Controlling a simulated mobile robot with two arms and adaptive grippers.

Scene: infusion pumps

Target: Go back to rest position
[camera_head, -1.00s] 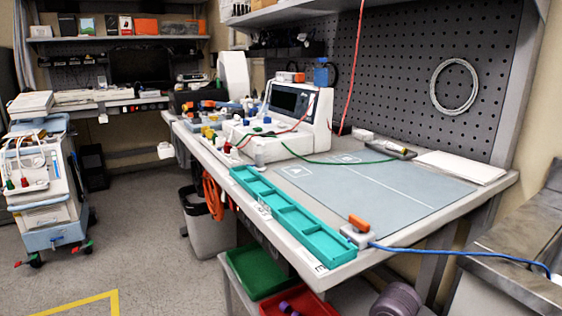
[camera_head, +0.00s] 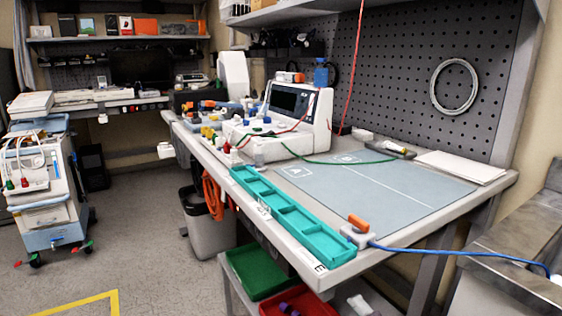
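Neither of my grippers shows in the head view, and no part of my arms can be made out now. The workbench (camera_head: 400,238) stands in front with a white pump-like device (camera_head: 296,118) at its far left part. A teal compartment tray (camera_head: 290,216) lies along the front edge, and its compartments look empty. A small grey block with an orange switch (camera_head: 358,226) sits at the tray's near end, with a blue cable (camera_head: 455,252) running off to the right.
A blue-grey mat (camera_head: 375,190) on the bench is clear. Green (camera_head: 258,272) and red (camera_head: 318,307) bins sit below the bench. A grey waste bin (camera_head: 208,236) stands beneath it. A wheeled cart (camera_head: 48,190) stands at left. The floor (camera_head: 150,235) between is open.

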